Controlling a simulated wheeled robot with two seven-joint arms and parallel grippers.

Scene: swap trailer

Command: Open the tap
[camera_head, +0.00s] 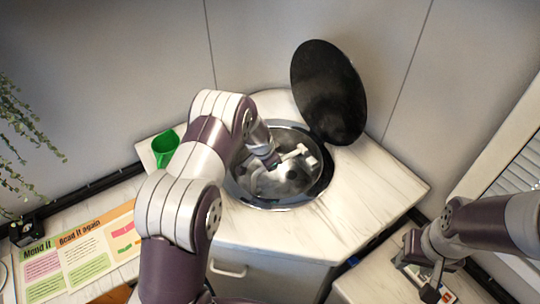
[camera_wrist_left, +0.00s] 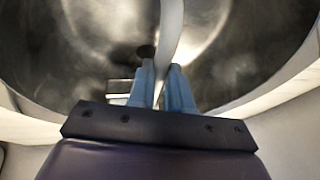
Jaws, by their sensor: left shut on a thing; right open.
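The tap (camera_head: 299,157) is a pale metal piece in the round steel sink (camera_head: 238,190) in the head view. In the left wrist view a bright curved metal piece, which looks like the tap (camera_wrist_left: 171,30), runs up from between the fingers. My left gripper (camera_wrist_left: 162,80) is shut on it, one blue-grey finger on each side. In the head view my left arm reaches into the sink from the left and the gripper (camera_head: 272,164) is partly hidden by its own wrist. My right gripper (camera_head: 432,275) is open and empty at the lower right, away from the sink.
A round black lid (camera_head: 328,92) stands raised behind the sink. A printed board (camera_head: 80,250) lies at lower left. The counter right of the sink is clear. Grey walls close in behind.

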